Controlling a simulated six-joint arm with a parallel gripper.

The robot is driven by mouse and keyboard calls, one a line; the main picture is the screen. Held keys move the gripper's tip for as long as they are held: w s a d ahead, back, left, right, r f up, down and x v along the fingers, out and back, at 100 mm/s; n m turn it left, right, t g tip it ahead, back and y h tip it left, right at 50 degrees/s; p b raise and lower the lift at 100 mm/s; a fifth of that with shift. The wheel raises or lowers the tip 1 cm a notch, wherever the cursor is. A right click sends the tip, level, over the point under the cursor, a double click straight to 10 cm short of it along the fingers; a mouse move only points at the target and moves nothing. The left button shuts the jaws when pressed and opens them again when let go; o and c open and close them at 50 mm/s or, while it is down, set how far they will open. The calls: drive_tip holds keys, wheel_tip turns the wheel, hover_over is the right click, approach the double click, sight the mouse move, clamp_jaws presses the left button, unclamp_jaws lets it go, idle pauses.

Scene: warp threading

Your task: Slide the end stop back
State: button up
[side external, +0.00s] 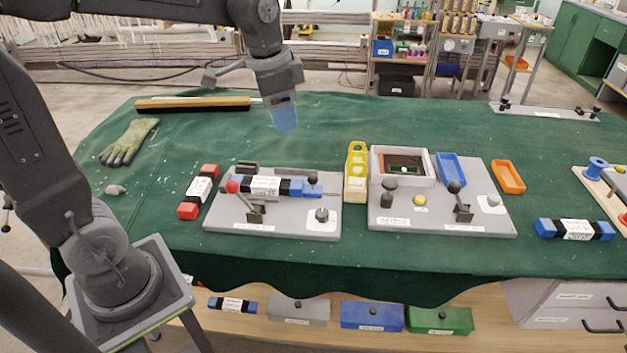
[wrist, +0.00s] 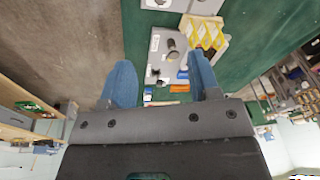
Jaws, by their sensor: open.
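A grey plate (side external: 260,222) on the left of the table carries a blue block with black bands and a white label (side external: 265,185). A small blue piece with a dark knob (side external: 312,183) sits against the block's right end; I cannot tell for sure that it is the end stop. A lever with a red ball (side external: 232,187) stands at the block's left end. My gripper (side external: 285,118) hangs above the green cloth, behind and above the plate, touching nothing. In the wrist view its two blue fingers (wrist: 163,82) are apart, with nothing held between them.
A yellow rack (side external: 356,172) stands right of the plate. Beyond it a second grey plate (side external: 440,222) holds a tray, a blue bin and a black-knobbed lever. A red block (side external: 198,191), glove (side external: 129,142) and brush (side external: 192,104) lie left. The cloth behind the plates is mostly clear.

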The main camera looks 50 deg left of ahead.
drive_tip(key=w+a+f+m+g, duration=0.25)
drive_tip(key=w+a+f, duration=0.2)
drive_tip(key=w, duration=0.45)
drive_tip(key=m+g+h, duration=0.1)
drive_tip(key=m+g, duration=0.1)
drive_tip(key=m, duration=0.2)
approach(314, 180)
drive_tip(key=shift+t, duration=0.25)
drive_tip(key=f, duration=0.3)
drive_tip(key=s+f, duration=0.1)
drive_tip(key=f, duration=0.6)
drive_tip(key=shift+s+f, duration=0.2)
drive_tip(key=shift+f, duration=0.2)
drive_tip(key=shift+c, duration=0.3)
clamp_jaws()
